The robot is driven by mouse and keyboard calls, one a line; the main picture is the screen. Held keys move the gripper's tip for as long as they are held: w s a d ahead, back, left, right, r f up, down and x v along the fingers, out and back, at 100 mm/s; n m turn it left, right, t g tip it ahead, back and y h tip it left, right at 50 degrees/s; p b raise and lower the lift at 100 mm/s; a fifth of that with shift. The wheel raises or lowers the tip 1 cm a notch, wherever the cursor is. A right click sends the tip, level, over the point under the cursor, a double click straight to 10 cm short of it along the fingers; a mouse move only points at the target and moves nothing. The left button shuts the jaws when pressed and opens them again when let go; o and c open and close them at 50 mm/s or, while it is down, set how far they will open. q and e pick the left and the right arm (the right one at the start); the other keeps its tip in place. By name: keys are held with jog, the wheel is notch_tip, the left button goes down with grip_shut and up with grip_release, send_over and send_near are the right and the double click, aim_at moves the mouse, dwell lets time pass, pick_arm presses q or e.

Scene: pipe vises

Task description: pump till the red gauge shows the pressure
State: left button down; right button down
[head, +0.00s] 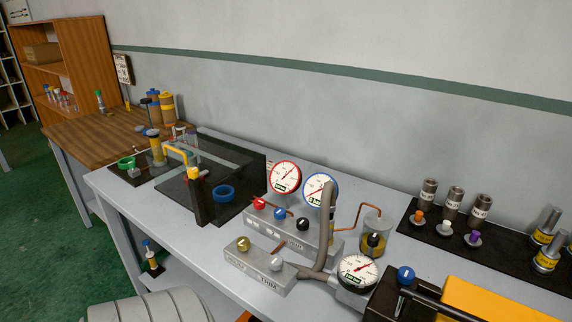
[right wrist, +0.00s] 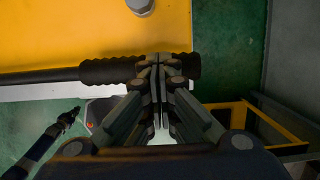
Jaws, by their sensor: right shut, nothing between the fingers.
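The red-rimmed gauge (head: 285,177) stands on a grey valve block (head: 290,232) in the head view; its dial is too small to read. A blue-rimmed gauge (head: 320,188) stands beside it, and a dark-rimmed gauge (head: 358,272) sits lower, near the pump. The pump's yellow body (head: 505,303) and black lever (head: 440,304) are at the lower right, cut by the frame. In the right wrist view, my right gripper (right wrist: 156,68) is shut and empty, its fingertips over the ribbed black lever grip (right wrist: 108,71). I cannot tell whether they touch it. My left gripper does not show.
The blocks carry several coloured knobs, with a blue knob (head: 405,273) by the pump. A glass jar (head: 375,235) and bent pipes stand close to the gauges. A dark tray (head: 445,235) with metal cylinders is at the right. A black vise plate (head: 245,205) is left of the gauges.

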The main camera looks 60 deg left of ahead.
notch_tip(320, 180, down, 2)
jog(key=shift+w+d+f+b, duration=0.15)
jog(key=shift+f+b, duration=0.1)
jog(key=shift+b, duration=0.5)
jog(key=shift+s, duration=0.25)
jog(key=shift+f, duration=0.15)
jog(key=r+p, duration=0.1)
jog(key=r, duration=0.1)
jog(key=r+p, duration=0.2)
jog(key=r, duration=0.1)
jog(key=r+p, duration=0.1)
jog(key=r, duration=0.1)
jog(key=shift+a+r, duration=0.2)
jog(key=shift+a, duration=0.15)
notch_tip(320, 180, up, 8)
jog(key=a+p, duration=0.2)
jog(key=p, duration=0.3)
jog(key=shift+s+r, duration=0.2)
jog(key=shift+s, duration=0.05)
jog(key=shift+a+f, duration=0.1)
